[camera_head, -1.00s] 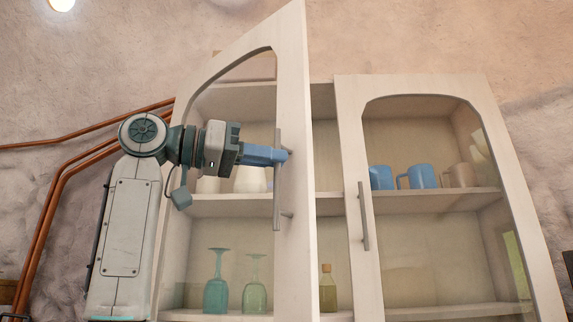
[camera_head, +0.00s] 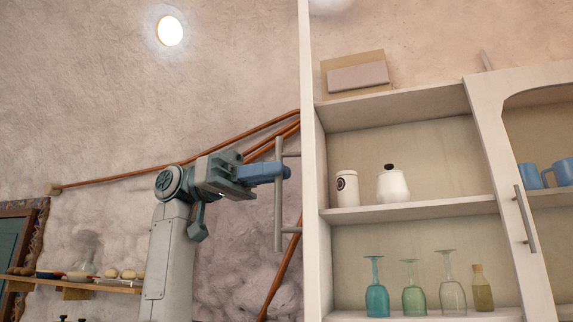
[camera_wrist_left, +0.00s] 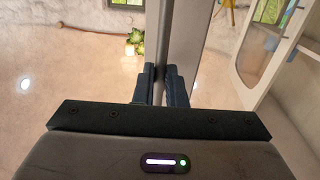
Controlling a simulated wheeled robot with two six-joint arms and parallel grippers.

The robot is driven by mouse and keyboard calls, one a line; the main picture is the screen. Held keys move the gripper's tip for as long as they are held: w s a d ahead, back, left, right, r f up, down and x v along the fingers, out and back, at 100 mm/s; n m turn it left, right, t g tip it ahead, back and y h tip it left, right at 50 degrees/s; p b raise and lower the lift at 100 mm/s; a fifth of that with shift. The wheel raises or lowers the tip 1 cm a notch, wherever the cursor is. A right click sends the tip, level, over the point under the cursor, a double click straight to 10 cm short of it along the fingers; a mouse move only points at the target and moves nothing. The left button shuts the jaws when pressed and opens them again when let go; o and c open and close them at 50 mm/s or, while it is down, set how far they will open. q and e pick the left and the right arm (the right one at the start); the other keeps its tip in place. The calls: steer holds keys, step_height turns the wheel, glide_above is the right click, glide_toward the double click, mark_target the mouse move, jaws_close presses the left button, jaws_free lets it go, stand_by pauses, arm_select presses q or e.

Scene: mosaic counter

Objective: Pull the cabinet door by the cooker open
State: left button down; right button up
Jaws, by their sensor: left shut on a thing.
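The left cabinet door (camera_head: 306,60) is pale and shows almost edge-on in the head view, swung wide away from the cabinet front. Its grey bar handle (camera_head: 278,225) sticks out to the left. My left gripper (camera_head: 284,172) is shut on the upper part of this handle. In the wrist view my left gripper's blue fingers (camera_wrist_left: 161,88) stand on both sides of the bar, close to the door (camera_wrist_left: 188,30). The open cabinet (camera_head: 400,206) shows its shelves. My right gripper is not in view.
On the shelves stand a white canister (camera_head: 347,188), a white jar (camera_head: 393,185), several stemmed glasses (camera_head: 377,295) and a small bottle (camera_head: 482,290). The right cabinet door (camera_head: 490,110) is shut. A wall shelf (camera_head: 90,284) with small items is at the lower left.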

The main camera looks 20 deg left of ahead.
arm_select(q)
steer(key=shift+a+r, duration=0.1)
steer(key=shift+a, duration=0.7)
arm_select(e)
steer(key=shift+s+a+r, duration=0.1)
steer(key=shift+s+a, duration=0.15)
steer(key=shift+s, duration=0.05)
arm_select(q)
steer(key=c, duration=1.7)
jaws_free()
steer(key=shift+d, duration=0.1)
steer(key=shift+o, duration=1)
steer(key=shift+w, duration=0.25)
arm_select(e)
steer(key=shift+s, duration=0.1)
arm_select(q)
steer(key=a+b, duration=0.1)
steer(key=a, duration=0.9)
steer(key=shift+w+a, duration=0.35)
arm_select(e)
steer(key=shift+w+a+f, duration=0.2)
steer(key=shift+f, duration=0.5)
